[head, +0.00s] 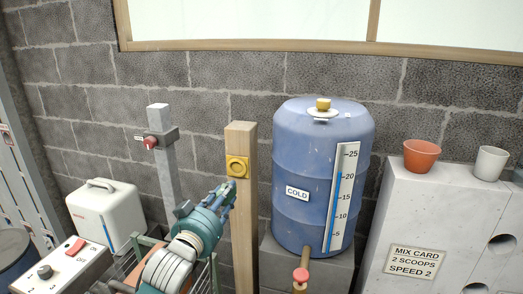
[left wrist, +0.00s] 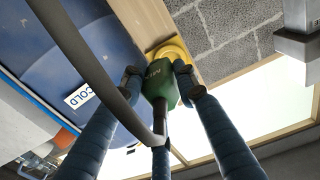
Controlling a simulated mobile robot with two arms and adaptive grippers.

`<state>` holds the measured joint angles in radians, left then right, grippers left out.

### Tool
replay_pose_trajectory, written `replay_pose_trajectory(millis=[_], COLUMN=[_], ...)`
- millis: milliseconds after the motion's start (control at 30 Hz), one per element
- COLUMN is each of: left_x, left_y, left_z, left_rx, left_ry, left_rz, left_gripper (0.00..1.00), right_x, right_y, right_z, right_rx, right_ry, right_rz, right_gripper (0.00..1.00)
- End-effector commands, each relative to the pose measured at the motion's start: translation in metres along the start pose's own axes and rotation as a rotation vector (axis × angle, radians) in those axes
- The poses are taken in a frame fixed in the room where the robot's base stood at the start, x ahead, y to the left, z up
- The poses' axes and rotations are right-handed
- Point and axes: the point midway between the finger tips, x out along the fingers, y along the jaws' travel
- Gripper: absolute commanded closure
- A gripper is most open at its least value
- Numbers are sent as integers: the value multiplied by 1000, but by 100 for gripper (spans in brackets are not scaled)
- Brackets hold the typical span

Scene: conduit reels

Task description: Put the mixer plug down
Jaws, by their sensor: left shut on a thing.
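The green mixer plug (left wrist: 160,82), with partly readable lettering, is between the fingers of my left gripper (left wrist: 158,88) in the left wrist view. The gripper is shut on it. The plug's front end is at the yellow round socket (left wrist: 172,50); whether it is seated in it or just in front, I cannot tell. The plug is largely hidden by the fingers there. My right gripper is not in view.
A black cable (left wrist: 85,70) crosses the left wrist view. A blue COLD barrel (head: 295,150) stands right of the post. A grey post with a red button (head: 150,142) and a white canister (head: 105,215) are left. Orange (head: 421,156) and white (head: 490,164) cups stand right.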

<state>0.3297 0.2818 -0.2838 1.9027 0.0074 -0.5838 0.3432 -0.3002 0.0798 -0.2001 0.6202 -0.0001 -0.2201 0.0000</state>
Motion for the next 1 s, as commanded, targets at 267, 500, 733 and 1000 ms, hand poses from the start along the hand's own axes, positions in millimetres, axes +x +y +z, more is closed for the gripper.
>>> replay_pose_trajectory(millis=[267,500,733,1000], left_x=[-87,-170,-227,-248], left_y=[30,30,20,15], left_z=[85,125,139,138], left_rx=[-9,-6,-2,2], left_ry=[-8,-7,-5,0], left_rz=[-22,-97,-169,-195], left_gripper=[100,100,100,100], right_x=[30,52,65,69], right_y=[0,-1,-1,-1], right_z=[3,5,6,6], right_rx=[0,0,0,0], right_ry=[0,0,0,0], right_rz=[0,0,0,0], right_gripper=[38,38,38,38])
